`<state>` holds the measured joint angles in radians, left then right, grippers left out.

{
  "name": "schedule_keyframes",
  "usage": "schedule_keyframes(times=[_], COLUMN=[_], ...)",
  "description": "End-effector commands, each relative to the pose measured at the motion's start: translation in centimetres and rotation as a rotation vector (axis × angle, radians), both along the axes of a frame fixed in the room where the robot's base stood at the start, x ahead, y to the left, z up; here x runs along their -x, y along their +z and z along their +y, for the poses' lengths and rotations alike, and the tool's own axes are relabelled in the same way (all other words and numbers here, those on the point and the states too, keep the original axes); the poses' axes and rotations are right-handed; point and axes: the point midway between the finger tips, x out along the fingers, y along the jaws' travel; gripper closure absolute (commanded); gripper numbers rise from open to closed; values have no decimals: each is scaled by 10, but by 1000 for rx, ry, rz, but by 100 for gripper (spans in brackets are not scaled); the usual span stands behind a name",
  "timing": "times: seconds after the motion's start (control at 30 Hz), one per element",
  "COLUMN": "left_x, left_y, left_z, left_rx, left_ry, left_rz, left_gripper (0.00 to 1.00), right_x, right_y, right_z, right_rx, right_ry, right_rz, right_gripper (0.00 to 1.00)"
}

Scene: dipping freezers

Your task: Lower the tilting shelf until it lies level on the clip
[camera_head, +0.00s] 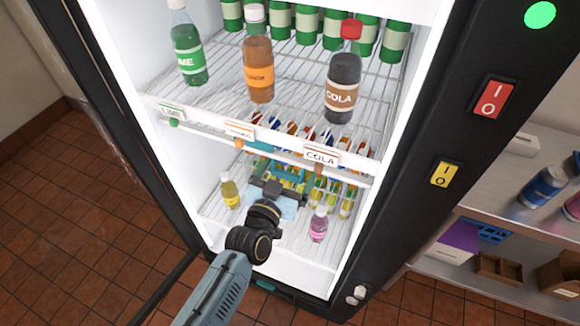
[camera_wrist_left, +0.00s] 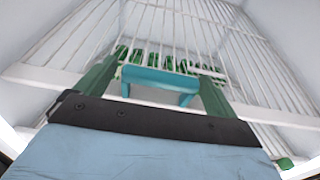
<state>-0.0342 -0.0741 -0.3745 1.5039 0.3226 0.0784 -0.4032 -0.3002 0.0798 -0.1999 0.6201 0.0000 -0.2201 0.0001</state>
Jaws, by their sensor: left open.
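A white wire shelf (camera_head: 215,102) with a front label rail crosses the open fridge; which shelf is the tilting one I cannot tell for sure. In the left wrist view wire shelving (camera_wrist_left: 262,75) slants overhead. My left gripper (camera_head: 280,175) is inside the fridge, below the label rail and above the lower wire shelf. Its two green fingers (camera_wrist_left: 158,78) are open and spread in the wrist view. A teal bracket (camera_wrist_left: 165,76) shows between and beyond them; contact is unclear. I cannot make out the clip. My right gripper is not in view.
Lime (camera_head: 188,50), orange (camera_head: 259,70) and cola (camera_head: 342,88) bottles stand on the upper shelf. Yellow (camera_head: 230,191) and pink (camera_head: 318,224) bottles flank my gripper below. The black door (camera_head: 100,110) is open at left. A side rack (camera_head: 540,225) stands right.

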Motion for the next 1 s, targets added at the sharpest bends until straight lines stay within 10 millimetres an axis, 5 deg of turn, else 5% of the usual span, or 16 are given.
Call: schedule_keyframes(times=[0.47,0.9,1.0], left_x=[-15,-14,-14], left_y=[0,0,0], left_z=[-5,-5,-5], left_rx=[0,0,0], left_ry=[0,0,0], left_rz=[1,1,0], left_gripper=[5,62,68], right_x=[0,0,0], right_y=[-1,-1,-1], right_z=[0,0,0], right_rx=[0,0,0], right_ry=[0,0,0], right_rz=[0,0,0], right_gripper=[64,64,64])
